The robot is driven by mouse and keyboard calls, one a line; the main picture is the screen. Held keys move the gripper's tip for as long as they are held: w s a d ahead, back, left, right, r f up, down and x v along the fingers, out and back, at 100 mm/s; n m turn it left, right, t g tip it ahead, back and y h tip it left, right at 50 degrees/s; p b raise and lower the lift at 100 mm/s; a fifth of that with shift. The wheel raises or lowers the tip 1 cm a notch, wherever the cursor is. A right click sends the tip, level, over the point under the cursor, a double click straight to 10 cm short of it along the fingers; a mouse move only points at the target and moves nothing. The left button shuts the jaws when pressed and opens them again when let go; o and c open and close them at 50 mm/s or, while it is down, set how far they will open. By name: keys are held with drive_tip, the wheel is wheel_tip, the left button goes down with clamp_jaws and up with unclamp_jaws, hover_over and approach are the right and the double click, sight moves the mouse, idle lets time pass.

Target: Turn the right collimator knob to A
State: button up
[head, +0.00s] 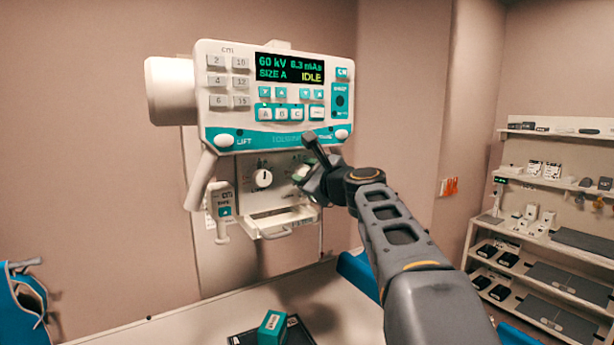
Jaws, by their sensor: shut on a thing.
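The collimator front (246,165) hangs under the X-ray head's control panel. Its left knob (264,178) is white and round, with its pointer about upright. My gripper (303,174) is at the right side of the collimator front, shut at the place of the right knob. The display (289,68) above reads 60 kV, 6.3 mAs, SIZE A and IDLE.
A white rail or tray (282,222) sticks out below the collimator. A white handle (201,180) hangs at its left. A table (205,318) below holds a teal box (271,327) on a dark plate. Shelves (545,190) stand at the right.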

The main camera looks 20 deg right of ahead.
drive_tip(key=shift+n+g+h+b, duration=0.3)
drive_tip(key=shift+n+h+b, duration=0.2)
drive_tip(key=shift+n+b, duration=5.35)
drive_tip(key=n+p, duration=0.2)
drive_tip(key=n, duration=0.1)
drive_tip(key=o, duration=0.9)
drive_tip(key=shift+s, duration=0.1)
drive_tip(key=s+b, duration=0.1)
drive_tip(key=s, duration=0.3)
drive_tip(key=s+d+b, duration=0.1)
drive_tip(key=s, duration=0.4)
drive_tip(key=s+b, duration=0.1)
drive_tip(key=s, duration=0.3)
drive_tip(key=shift+s+d+r, duration=0.25)
drive_tip(key=shift+d+r, duration=0.05)
drive_tip(key=shift+r, duration=0.1)
